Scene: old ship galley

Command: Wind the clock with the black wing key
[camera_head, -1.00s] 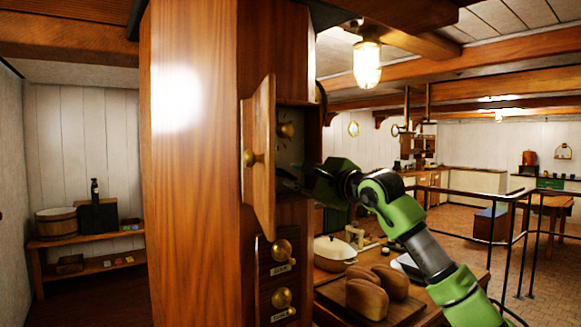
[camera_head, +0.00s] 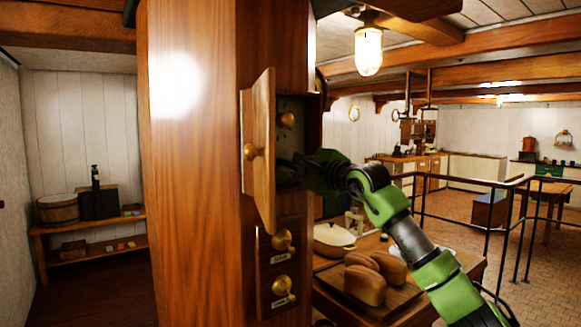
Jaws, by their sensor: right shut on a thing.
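The clock's tall wooden case (camera_head: 195,180) fills the left middle of the head view; no dial shows. Its small wooden door (camera_head: 263,165) stands open, with a brass knob on it. Inside the dark compartment behind it is a round brass part (camera_head: 288,120). My right gripper (camera_head: 303,168) reaches in from the right, with its fingertips in the compartment's opening, below and right of that brass part. It is shut on a small dark thing, apparently the black wing key, mostly lost in shadow. Whether the key touches the clock cannot be told. My left gripper is out of view.
Two labelled brass knobs (camera_head: 283,240) sit on the case below the door. Under my right arm, loaves (camera_head: 365,282) lie on a board beside a white lidded pot (camera_head: 334,238). A black railing (camera_head: 455,193) stands at right. A low shelf (camera_head: 95,258) is at left.

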